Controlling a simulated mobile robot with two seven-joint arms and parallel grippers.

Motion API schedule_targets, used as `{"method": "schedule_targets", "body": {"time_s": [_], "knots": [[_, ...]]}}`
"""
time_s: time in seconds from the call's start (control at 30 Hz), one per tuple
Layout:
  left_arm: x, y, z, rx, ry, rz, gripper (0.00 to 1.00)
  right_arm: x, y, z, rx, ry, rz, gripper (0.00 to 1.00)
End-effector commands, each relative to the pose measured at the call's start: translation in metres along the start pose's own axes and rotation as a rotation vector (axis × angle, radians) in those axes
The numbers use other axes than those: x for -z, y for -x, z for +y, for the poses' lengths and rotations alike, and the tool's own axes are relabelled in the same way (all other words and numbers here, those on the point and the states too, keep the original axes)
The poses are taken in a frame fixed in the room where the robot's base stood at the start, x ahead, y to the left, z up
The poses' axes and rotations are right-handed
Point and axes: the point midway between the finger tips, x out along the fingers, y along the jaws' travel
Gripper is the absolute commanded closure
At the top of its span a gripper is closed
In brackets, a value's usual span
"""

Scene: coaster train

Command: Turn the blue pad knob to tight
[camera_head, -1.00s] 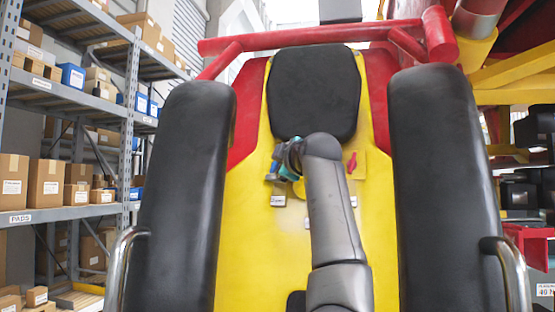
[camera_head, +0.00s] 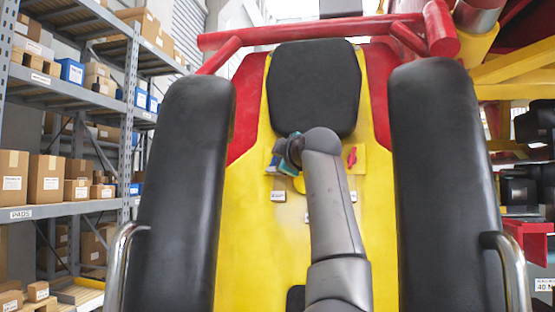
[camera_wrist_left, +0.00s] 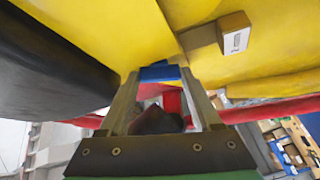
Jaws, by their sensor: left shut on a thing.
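The blue knob (camera_wrist_left: 160,72) shows in the left wrist view between the fingertips of my left gripper (camera_wrist_left: 158,80), which is shut on it. In the head view, a bit of blue (camera_head: 274,162) shows beside my left gripper (camera_head: 286,158), on the yellow seat back under the black headrest. My forearm and wrist hide much of the panel there. The knob's pointer and the wording of its label cannot be made out. My right gripper is not in view.
A red knob (camera_head: 352,157) sits right of my wrist. Small pale labels (camera_head: 264,183) are on the yellow back. Black padded restraints (camera_head: 183,190) flank the seat on both sides. Shelves with boxes (camera_head: 47,180) stand at the left.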

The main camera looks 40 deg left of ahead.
Motion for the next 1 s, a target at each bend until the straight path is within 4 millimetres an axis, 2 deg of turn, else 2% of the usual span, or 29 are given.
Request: {"method": "schedule_targets", "body": {"time_s": [0.37, 1.0], "knots": [[-0.001, 0.0, -0.005, -0.077, -0.123, 0.002, 0.91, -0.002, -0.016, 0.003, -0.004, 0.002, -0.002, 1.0], [0.002, -0.002, -0.012, -0.396, -0.617, 0.003, 0.91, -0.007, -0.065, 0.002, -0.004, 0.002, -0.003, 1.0]]}}
